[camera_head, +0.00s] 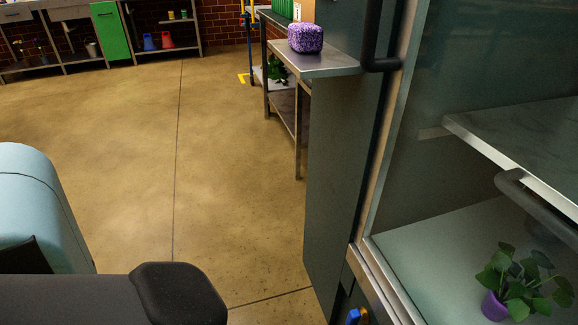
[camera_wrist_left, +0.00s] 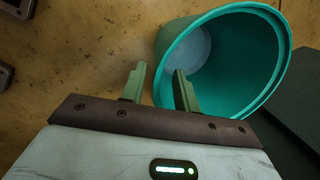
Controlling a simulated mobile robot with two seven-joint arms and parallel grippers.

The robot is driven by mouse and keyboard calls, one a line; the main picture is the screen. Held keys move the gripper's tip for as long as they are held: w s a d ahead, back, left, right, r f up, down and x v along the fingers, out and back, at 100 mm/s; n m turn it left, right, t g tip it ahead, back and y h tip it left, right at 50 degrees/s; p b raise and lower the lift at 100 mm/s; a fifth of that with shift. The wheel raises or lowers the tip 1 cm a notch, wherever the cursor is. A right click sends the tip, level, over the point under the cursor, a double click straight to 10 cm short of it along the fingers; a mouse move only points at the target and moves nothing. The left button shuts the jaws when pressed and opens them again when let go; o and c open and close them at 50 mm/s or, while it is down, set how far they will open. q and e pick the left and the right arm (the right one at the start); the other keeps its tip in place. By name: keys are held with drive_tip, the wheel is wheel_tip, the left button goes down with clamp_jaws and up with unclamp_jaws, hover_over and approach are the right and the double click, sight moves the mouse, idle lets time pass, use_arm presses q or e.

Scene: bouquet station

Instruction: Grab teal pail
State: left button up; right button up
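The teal pail (camera_wrist_left: 275,80) is in the left wrist view at the upper right, tipped so that its open mouth and pale inner bottom show. My left gripper (camera_wrist_left: 161,80) is open, its two greenish fingers apart at the pail's left side. The right finger overlaps the rim and mouth in the picture; the left finger is over the floor just outside the wall. The near-left rim lies between or just beyond the fingers; I cannot tell whether they touch it. The pail does not show in the head view. My right gripper is in neither view.
A glass-fronted cabinet (camera_head: 420,180) stands close on the right, with a plant in a purple pot (camera_head: 494,306) inside. A metal table (camera_head: 330,65) bears a purple speckled block (camera_head: 305,38). Blue and red items (camera_head: 158,40) stand on a far shelf. The middle floor is clear.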

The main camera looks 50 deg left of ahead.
use_arm(q)
drive_tip(key=f, duration=0.1)
drive_tip(key=f+b, duration=0.2)
drive_tip(key=shift+w+a+f, duration=0.15)
drive_tip(key=shift+a+f, duration=0.15)
drive_tip(key=shift+f, duration=0.1)
drive_tip(key=shift+w+f+b, duration=0.1)
drive_tip(key=shift+f+b, duration=0.25)
clamp_jaws()
drive_tip(key=shift+r, duration=0.1)
idle(0.4)
drive_tip(key=shift+w, duration=0.15)
